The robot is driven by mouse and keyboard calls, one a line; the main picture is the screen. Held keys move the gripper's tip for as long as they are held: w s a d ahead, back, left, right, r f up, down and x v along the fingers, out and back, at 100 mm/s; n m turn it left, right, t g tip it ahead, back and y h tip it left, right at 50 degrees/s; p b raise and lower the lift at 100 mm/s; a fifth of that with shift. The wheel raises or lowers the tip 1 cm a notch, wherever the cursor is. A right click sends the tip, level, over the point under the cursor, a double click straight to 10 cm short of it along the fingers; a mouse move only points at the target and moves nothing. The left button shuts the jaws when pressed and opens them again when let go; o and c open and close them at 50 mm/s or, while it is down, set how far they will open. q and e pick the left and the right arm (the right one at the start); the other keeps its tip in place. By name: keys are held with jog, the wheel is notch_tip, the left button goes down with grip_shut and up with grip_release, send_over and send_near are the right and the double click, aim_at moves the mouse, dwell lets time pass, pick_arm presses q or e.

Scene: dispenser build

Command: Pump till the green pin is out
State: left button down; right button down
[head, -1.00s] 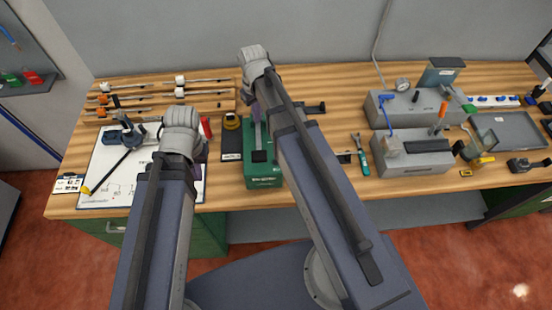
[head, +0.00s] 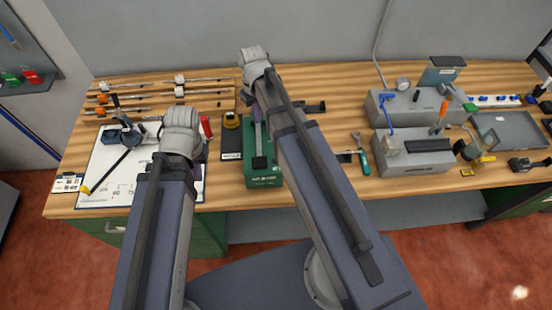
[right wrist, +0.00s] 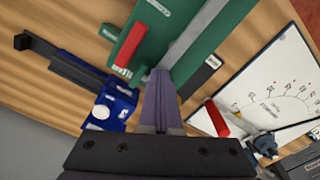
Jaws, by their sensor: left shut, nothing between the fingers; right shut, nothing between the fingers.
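A green dispenser (head: 263,179) with a grey bar and a dark end piece (head: 260,162) stands at the bench front, between my arms. In the right wrist view its green body (right wrist: 209,40) fills the top, with a red piece (right wrist: 131,44) beside my fingers. My right gripper (right wrist: 160,75) is shut and empty, its tips close against the green body; whether they touch I cannot tell. I cannot make out a green pin.
A white sheet (head: 110,180) lies at left, with a dark tool on it. Slim rods (head: 205,81) lie behind it. A black-and-yellow item (head: 231,140) stands left of the dispenser. A blue part (right wrist: 115,105) sits beside my right fingers. Grey machines (head: 415,165) stand at right.

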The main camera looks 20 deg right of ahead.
jog(key=shift+w+r+p, duration=0.1)
jog(key=shift+r+p, duration=0.25)
jog(key=shift+r, duration=0.2)
jog(key=shift+f, duration=0.25)
jog(key=shift+f+b, duration=0.15)
jog(key=shift+b, duration=0.25)
jog(key=shift+f+b, duration=0.45)
jog(key=shift+b, duration=0.1)
jog(key=shift+s, duration=0.25)
jog(key=shift+r, duration=0.2)
jog(key=shift+w+r+p, duration=0.2)
jog(key=shift+r+p, duration=0.3)
jog(key=shift+p, duration=0.3)
jog(key=shift+f, duration=0.2)
